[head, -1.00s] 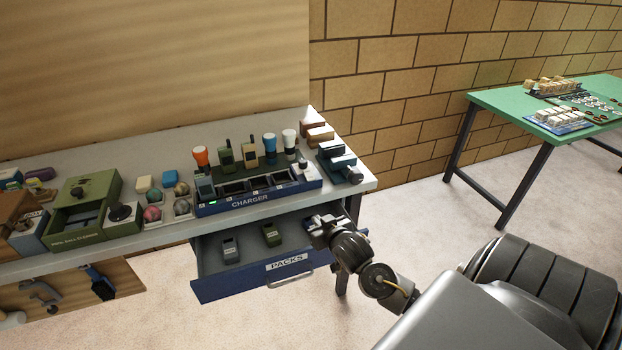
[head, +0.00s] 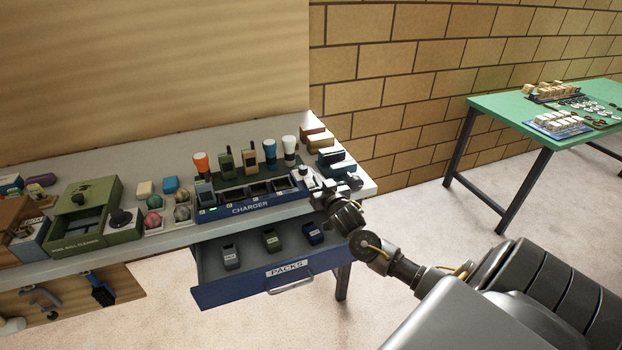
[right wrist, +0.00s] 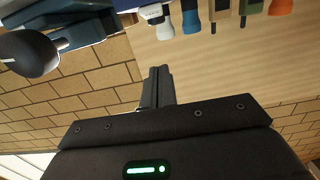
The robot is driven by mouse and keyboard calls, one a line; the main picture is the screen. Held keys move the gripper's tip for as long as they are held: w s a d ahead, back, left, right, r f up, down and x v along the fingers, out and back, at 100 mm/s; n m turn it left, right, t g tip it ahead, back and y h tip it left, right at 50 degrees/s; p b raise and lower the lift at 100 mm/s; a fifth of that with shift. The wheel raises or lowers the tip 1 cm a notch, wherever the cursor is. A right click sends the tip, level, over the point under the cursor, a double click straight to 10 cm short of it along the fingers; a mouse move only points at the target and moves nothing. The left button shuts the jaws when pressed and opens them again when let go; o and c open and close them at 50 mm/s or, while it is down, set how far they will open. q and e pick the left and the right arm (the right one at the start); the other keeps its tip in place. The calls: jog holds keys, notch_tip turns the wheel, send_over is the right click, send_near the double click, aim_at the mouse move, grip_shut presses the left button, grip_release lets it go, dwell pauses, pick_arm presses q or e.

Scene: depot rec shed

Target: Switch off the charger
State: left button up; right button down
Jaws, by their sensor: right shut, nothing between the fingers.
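The blue charger (head: 250,209) stands at the front of the workbench, with a row of bays and a small green light near its left end. My right gripper (head: 308,184) is at the charger's right end, shut and empty. It covers most of that end, so the switch there is hidden and I cannot tell its position or whether the fingers touch it. In the right wrist view the shut fingers (right wrist: 157,88) show side by side with nothing between them. My left gripper is not in view.
Below the charger, the open PACKS drawer (head: 252,289) holds grey, green and blue packs. Radios and torches stand behind the charger. Blue and brown items (head: 333,160) sit close right of my gripper. The green ball cleaner (head: 85,235) is left. A green table (head: 500,104) stands far right.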

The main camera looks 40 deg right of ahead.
jog(key=p, duration=0.1)
send_over(311, 184)
jog(key=s, duration=0.1)
jog(key=f, duration=0.3)
jog(key=shift+w+f+p, duration=0.15)
jog(key=shift+w+p, duration=0.2)
jog(key=shift+p, duration=0.05)
jog(key=shift+w+f, duration=0.1)
jog(key=shift+f, duration=0.5)
